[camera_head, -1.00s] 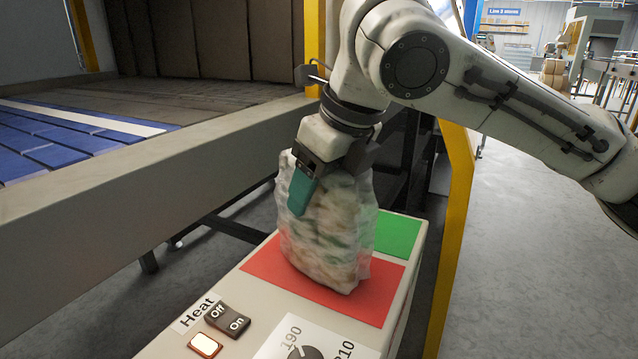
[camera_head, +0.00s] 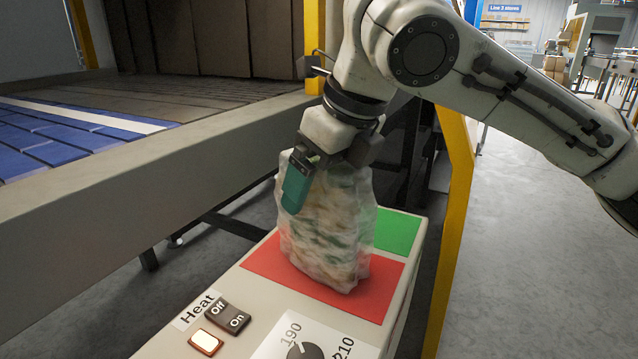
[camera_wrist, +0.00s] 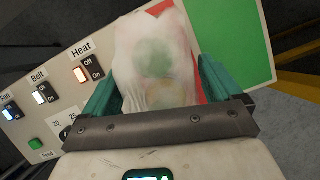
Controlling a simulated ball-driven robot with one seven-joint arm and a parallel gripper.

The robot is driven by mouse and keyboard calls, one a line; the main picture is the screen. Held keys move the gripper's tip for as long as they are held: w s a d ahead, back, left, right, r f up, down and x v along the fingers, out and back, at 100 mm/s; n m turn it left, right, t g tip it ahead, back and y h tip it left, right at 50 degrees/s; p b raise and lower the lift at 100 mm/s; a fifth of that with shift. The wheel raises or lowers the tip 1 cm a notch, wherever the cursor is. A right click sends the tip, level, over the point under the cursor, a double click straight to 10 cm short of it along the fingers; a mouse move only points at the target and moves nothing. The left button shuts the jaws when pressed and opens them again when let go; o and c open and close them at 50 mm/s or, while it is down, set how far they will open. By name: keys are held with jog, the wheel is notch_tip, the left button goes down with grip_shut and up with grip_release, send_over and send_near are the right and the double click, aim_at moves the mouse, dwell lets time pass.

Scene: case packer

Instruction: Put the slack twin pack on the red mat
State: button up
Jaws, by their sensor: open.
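The slack twin pack (camera_head: 335,235) is a cloudy, wrinkled clear wrap with pale and greenish contents. It stands upright on the red mat (camera_head: 375,297), on top of a pale control cabinet. My gripper (camera_head: 318,180) is open at the top of the pack, with one teal finger in front of it in the head view. In the wrist view the pack (camera_wrist: 152,60) lies between the two teal fingers of my gripper (camera_wrist: 160,85), and red mat (camera_wrist: 190,60) shows beside it. The pack hides part of the mat.
A green mat (camera_head: 398,232) lies behind the red one. The cabinet front end carries a Heat switch (camera_head: 228,316) and a dial (camera_head: 305,350). A conveyor with a grey side rail (camera_head: 150,165) runs along the left. A yellow post (camera_head: 455,220) stands at the right.

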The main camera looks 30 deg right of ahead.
jog(key=p+v, duration=0.2)
jog(key=v, duration=0.7)
jog(key=shift+s+r, duration=0.1)
jog(key=shift+r, duration=0.2)
jog(key=p+v, duration=0.7)
jog(key=v, duration=0.1)
dwell(0.3)
jog(key=shift+p, duration=0.3)
jog(key=w+p+v, duration=0.1)
jog(key=p+v, duration=0.9)
jog(key=shift+r, duration=0.35)
jog(key=shift+d, duration=0.1)
